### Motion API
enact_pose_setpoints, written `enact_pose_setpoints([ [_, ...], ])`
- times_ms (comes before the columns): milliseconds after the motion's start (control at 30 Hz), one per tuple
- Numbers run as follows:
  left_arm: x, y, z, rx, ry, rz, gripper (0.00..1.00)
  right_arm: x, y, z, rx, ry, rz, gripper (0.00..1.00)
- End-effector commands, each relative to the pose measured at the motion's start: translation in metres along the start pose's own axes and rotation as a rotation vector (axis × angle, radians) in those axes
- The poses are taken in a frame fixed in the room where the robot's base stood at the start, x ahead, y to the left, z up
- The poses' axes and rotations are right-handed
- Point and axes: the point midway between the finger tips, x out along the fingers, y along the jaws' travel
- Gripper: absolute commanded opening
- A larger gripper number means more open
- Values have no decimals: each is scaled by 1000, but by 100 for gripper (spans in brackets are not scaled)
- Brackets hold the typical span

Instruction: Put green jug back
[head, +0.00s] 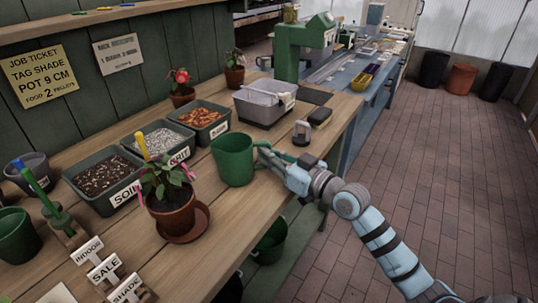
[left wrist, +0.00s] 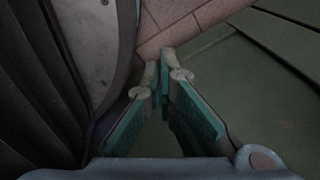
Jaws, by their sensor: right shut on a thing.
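The green jug (head: 232,160) stands upright on the wooden bench, near its front edge, with its handle toward the right. My right gripper (head: 268,156) comes in from the right and is shut on the jug's handle. Its fingers partly hide the handle. My left gripper (left wrist: 160,88) shows only in the left wrist view, with teal pads whose tips look close together. Nothing shows between them, and I cannot tell how far they are apart.
Soil (head: 101,182), grit (head: 157,141) and orange-filled (head: 199,119) trays stand behind the jug. A potted plant (head: 172,211) on a saucer is left of it. A grey bin (head: 262,103), a small weight-like object (head: 301,133) and a brush (head: 320,117) lie to the right.

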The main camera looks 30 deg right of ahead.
Motion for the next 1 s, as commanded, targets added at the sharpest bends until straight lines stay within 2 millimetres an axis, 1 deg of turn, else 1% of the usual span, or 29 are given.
enact_pose_setpoints([
  [33, 2, -1, 0, 1, 1, -2, 0, 0, 0, 2, 0, 0, 0, 13],
  [133, 1, -3, 0, 2, 1, -4, 0, 0, 0, 1, 0, 0, 0, 29],
  [400, 1, -7, -1, 4, 2, -9, 0, 0, 0, 1, 0, 0, 0, 30],
  [533, -4, -6, -1, 3, 1, -8, 0, -1, 0, -4, -1, -1, 0, 30],
  [667, -10, -4, -2, 0, 1, -4, 0, -21, 1, -3, -5, -6, 3, 30],
  [733, -16, -2, -2, -4, 0, 0, 0, -37, 0, -3, -5, -10, 0, 30],
  [833, -31, 3, -3, -7, -2, 8, 0, -65, -1, -6, -4, -12, -5, 30],
  [900, -48, 3, -4, -8, -2, 9, 0, -82, 0, -8, -2, -13, 1, 30],
  [1000, -64, 1, -5, -7, -3, 9, 0, -103, 0, -8, 2, -10, 0, 30],
])
